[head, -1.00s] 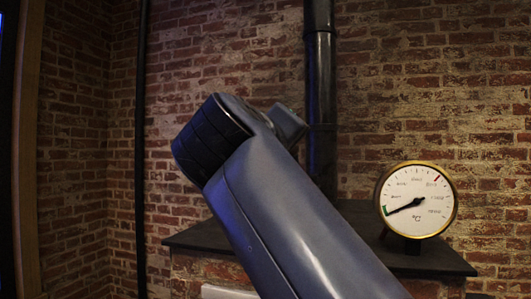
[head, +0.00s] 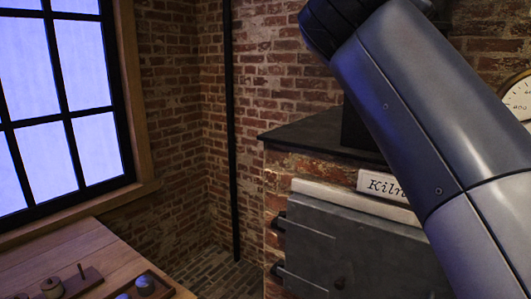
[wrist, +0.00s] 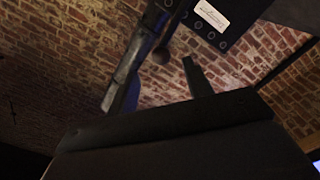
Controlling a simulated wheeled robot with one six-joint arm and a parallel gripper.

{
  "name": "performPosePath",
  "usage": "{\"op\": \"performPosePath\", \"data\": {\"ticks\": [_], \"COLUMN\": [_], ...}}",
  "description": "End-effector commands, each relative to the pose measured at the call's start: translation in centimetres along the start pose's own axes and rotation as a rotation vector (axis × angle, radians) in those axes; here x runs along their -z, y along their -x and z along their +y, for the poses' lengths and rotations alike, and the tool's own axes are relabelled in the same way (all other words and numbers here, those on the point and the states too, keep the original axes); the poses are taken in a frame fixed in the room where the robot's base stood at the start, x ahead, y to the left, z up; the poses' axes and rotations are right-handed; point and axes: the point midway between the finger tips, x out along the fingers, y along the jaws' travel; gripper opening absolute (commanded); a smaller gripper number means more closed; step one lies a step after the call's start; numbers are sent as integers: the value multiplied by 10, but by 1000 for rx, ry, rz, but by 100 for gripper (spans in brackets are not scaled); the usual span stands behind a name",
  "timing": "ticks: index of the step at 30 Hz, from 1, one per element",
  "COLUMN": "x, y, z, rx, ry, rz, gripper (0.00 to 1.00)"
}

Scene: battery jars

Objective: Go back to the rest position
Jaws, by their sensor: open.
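My gripper (wrist: 160,80) shows in the wrist view with its two dark fingers spread apart. Nothing is seen between the fingers, and brick wall shows behind them. In the head view my arm crosses the right side of the picture, from the lower right up to the top middle. My gripper is out of the head view.
The brick kiln (head: 318,242) with its grey door and "Kiln" label (head: 388,187) stands behind my arm. A round gauge (head: 521,101) is cut off at the right edge. A wooden table (head: 60,262) with small items is at the lower left, below a window (head: 70,100).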

Motion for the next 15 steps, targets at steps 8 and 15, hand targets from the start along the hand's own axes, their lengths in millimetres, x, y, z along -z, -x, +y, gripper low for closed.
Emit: {"op": "performPosePath", "data": {"ticks": [8,15], "x": [0,1], "y": [-38,-70], "z": [2,2], "rx": [-2,-1], "ry": [0,-1], "rz": [-4,-1], "gripper": [48,48]}}
